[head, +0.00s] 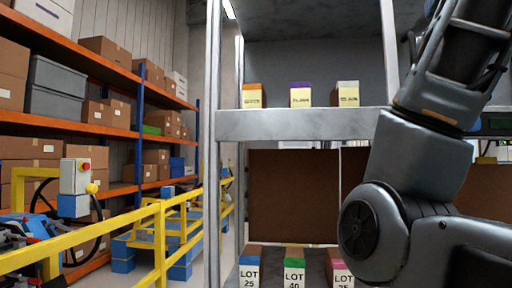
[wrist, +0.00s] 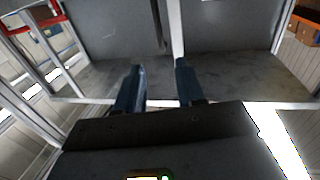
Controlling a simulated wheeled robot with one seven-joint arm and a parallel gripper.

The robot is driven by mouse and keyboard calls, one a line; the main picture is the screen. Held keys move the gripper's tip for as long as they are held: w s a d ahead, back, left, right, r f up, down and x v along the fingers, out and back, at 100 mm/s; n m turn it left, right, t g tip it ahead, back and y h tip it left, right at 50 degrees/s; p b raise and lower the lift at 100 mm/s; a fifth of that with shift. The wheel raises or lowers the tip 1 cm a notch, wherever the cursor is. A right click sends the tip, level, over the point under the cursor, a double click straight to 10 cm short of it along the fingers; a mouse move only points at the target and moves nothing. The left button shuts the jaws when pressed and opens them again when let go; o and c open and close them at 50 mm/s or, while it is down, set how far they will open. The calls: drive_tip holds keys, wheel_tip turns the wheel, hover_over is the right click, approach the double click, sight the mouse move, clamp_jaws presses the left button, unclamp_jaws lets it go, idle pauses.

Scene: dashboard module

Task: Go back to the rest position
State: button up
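My gripper (wrist: 160,82) shows in the wrist view with its two dark fingers apart and nothing between them. Behind the fingers lies a bare grey shelf surface (wrist: 228,78) with a grey back panel. In the head view my arm crosses the right side, and the gripper itself is outside that picture.
A grey metal rack (head: 300,124) stands ahead. Small boxes with purple (head: 300,95) and other coloured tops sit on its upper shelf. Boxes marked LOT (head: 294,268) sit lower. A yellow railing (head: 160,228) and orange shelving with cartons (head: 110,75) stand left.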

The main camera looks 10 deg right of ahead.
drive_tip(key=w+a+f+n, duration=0.1)
drive_tip(key=w+f, duration=0.3)
drive_tip(key=f, duration=0.4)
drive_tip(key=w+a+f+n, duration=0.15)
drive_tip(key=w+f, duration=0.25)
drive_tip(key=f, duration=0.5)
drive_tip(key=w+f+n, duration=0.1)
drive_tip(key=w+f, duration=0.3)
drive_tip(key=f, duration=0.4)
drive_tip(key=s+a+f+n+t+y, duration=0.1)
drive_tip(key=s+a+f+n+y, duration=0.15)
drive_tip(key=f, duration=0.95)
drive_tip(key=s+a+f+n+t+y, duration=0.1)
drive_tip(key=s+a+f+y, duration=0.15)
drive_tip(key=f, duration=0.95)
drive_tip(key=s+a+f+n+g+y, duration=0.1)
drive_tip(key=s+a+f, duration=0.2)
drive_tip(key=s+f, duration=0.5)
drive_tip(key=s+a+f+n+y, duration=0.1)
drive_tip(key=s+a+f+y, duration=0.15)
drive_tip(key=s+f, duration=0.55)
drive_tip(key=s+a+f+m, duration=0.1)
drive_tip(key=s+a, duration=0.1)
drive_tip(key=s, duration=1)
drive_tip(key=s+a+f+m+g+y, duration=0.1)
drive_tip(key=s+a, duration=0.1)
drive_tip(key=s, duration=1)
drive_tip(key=shift+s+a+m, duration=0.2)
drive_tip(key=shift+s+m, duration=0.05)
drive_tip(key=shift+m, duration=0.15)
